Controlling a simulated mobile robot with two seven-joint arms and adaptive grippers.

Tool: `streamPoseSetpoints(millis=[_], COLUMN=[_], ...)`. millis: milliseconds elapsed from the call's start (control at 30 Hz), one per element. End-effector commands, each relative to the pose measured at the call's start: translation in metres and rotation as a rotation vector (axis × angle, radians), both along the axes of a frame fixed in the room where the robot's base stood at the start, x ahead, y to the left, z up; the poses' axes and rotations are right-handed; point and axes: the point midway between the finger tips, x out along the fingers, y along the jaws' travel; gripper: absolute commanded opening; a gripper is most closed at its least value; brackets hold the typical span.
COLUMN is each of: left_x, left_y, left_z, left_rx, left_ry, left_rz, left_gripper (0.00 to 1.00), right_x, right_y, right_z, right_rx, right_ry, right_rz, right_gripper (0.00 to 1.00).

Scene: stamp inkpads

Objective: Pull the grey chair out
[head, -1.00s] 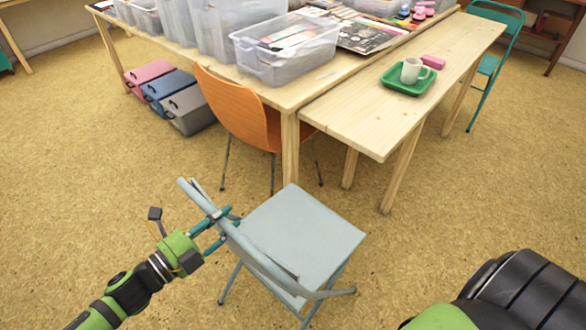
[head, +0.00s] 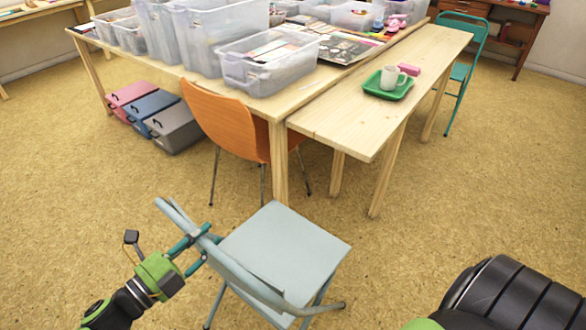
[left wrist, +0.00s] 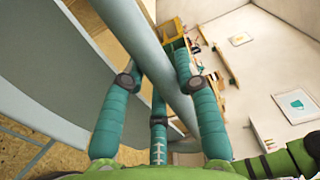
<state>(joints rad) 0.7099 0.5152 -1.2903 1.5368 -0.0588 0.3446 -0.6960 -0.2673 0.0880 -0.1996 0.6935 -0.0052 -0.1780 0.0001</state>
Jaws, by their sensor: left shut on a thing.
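The grey chair (head: 285,246) stands on the floor in the lower middle of the head view, clear of the tables. My left gripper (head: 200,236) is shut on the top of its backrest frame. In the left wrist view, the teal fingers of my left gripper (left wrist: 160,75) lie around the grey tube of the chair (left wrist: 150,50). The chair's far legs are partly hidden under its seat. My right gripper is not in view; only a dark and green part of my own body shows at lower right.
An orange chair (head: 219,122) is tucked at the large wooden table (head: 270,105), beyond the grey chair. A narrower wooden table (head: 345,125) carries a green tray (head: 372,84) with a white mug (head: 389,77). The floor left and right of the grey chair is open.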

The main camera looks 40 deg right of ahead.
Motion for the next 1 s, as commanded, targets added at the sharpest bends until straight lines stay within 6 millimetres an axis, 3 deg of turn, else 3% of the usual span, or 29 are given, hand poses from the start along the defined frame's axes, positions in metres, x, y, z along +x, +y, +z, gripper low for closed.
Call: streamPoseSetpoints(millis=[100,433,467,500,1000], left_x=[-0.004,-0.005,-0.005,-0.004,-0.003], left_y=[-0.002,-0.001,-0.001,-0.001,0.0], left_z=[-0.016,-0.026,-0.026,-0.026,-0.02], left_rx=[0.011,0.028,0.029,0.028,0.017], left_ry=[0.002,0.008,0.008,0.008,0.005], left_rz=[-0.004,0.002,0.002,0.002,0.001], left_gripper=[0.0,0.0,0.43,0.51,0.51], right_x=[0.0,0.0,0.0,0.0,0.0], right_y=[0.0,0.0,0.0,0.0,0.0], right_z=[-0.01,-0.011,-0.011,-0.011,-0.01], right_rx=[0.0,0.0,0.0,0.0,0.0], right_ry=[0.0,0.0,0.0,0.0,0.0], right_rz=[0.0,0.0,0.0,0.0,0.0], right_gripper=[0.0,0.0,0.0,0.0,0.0])
